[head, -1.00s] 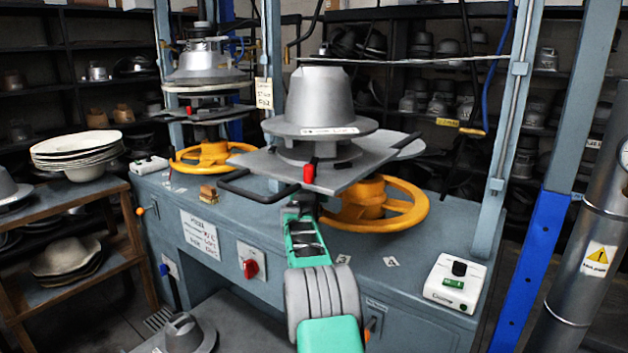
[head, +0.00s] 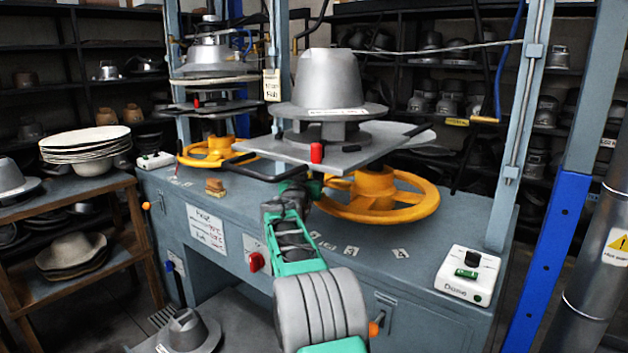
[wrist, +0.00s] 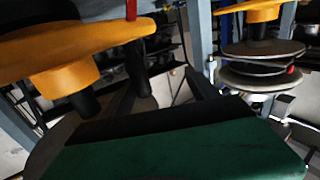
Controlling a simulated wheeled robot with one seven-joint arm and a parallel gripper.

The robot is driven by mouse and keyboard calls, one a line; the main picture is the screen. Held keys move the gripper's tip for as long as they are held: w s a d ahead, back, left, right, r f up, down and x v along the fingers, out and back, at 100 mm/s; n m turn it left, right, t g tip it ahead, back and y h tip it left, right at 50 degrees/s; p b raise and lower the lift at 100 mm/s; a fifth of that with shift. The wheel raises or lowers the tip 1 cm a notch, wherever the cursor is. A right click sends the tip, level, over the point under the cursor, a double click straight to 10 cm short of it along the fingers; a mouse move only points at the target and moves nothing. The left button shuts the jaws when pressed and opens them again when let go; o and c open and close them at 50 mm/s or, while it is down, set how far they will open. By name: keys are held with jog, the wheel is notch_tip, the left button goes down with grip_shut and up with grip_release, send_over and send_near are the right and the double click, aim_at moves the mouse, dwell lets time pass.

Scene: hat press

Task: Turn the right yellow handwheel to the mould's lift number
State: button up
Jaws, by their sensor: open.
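The right yellow handwheel (head: 422,206) lies flat below the right press plate, its left rim partly hidden by my arm. It also shows in the wrist view (wrist: 70,50) at upper left. The grey mould (head: 330,82) stands on the plate; the writing on its label is too small to read. My gripper (head: 312,186) is open beside the left rim of the handwheel, under the plate's front edge. I cannot tell whether it touches the rim. Small number cards, among them a 4 (head: 400,253), lie on the bench in front of the wheel.
The press plate (head: 372,153) with a red knob (head: 316,153) overhangs the wheel closely. A white control box (head: 464,275) sits on the bench at right. A second yellow wheel (head: 212,152) is at the left. A blue post (head: 545,260) stands at right.

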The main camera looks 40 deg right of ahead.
jog(key=shift+o, duration=0.2)
jog(key=shift+w+a, duration=0.2)
jog(key=shift+a, duration=0.4)
jog(key=shift+w+a, duration=0.15)
jog(key=shift+a, duration=0.4)
jog(key=shift+b, duration=0.45)
jog(key=shift+s, duration=0.15)
jog(key=shift+c, duration=0.2)
jog(key=s+d+v, duration=0.1)
jog(key=v, duration=0.6)
jog(key=shift+a, duration=0.2)
